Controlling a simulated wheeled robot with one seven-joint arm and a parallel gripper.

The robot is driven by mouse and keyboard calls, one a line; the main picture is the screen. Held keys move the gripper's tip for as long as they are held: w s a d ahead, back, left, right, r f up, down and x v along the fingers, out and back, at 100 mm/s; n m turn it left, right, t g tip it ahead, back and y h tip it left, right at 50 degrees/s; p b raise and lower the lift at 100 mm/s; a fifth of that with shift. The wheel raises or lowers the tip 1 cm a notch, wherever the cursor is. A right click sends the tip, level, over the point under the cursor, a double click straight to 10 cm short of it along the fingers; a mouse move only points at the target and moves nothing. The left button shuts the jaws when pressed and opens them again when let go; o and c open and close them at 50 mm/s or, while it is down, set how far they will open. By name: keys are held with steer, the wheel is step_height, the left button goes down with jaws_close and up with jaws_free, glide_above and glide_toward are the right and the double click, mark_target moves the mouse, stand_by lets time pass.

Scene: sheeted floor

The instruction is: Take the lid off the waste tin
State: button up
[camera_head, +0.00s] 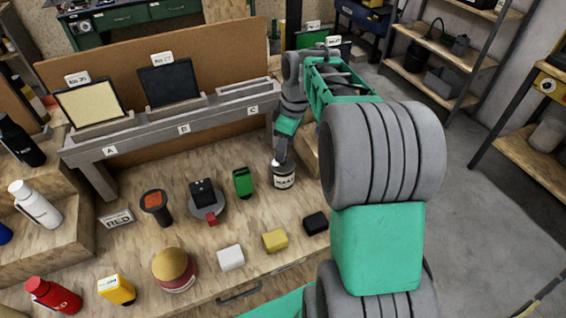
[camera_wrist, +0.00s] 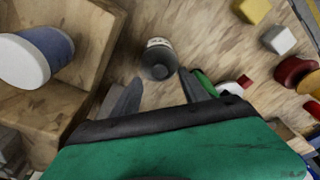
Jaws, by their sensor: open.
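The waste tin (camera_head: 284,182) is a small round tin with a white label, standing on the wooden workbench in the head view. Its dark round lid (camera_wrist: 160,62) faces the wrist camera, and part of the pale label shows behind it. The lid is on the tin. My gripper (camera_wrist: 161,92) is open and empty, with one finger to each side of the lid in the picture. In the head view my gripper (camera_head: 281,150) is just above the tin and partly covers its top. I cannot tell whether the fingers touch the lid.
A green item (camera_head: 243,182) lies close to the tin's left. Black (camera_head: 315,222), yellow (camera_head: 275,240) and white (camera_head: 231,257) blocks stand nearer the front edge. A grey lettered rail (camera_head: 184,122) stands behind. A blue-and-white container (camera_wrist: 30,58) is on a wooden step in the wrist view.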

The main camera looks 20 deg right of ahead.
steer(key=f, duration=0.4)
steer(key=shift+w+a+p, duration=0.15)
steer(key=shift+w+p, duration=0.1)
steer(key=shift+p, duration=0.05)
steer(key=shift+r, duration=0.1)
steer(key=shift+c, duration=0.5)
jaws_close()
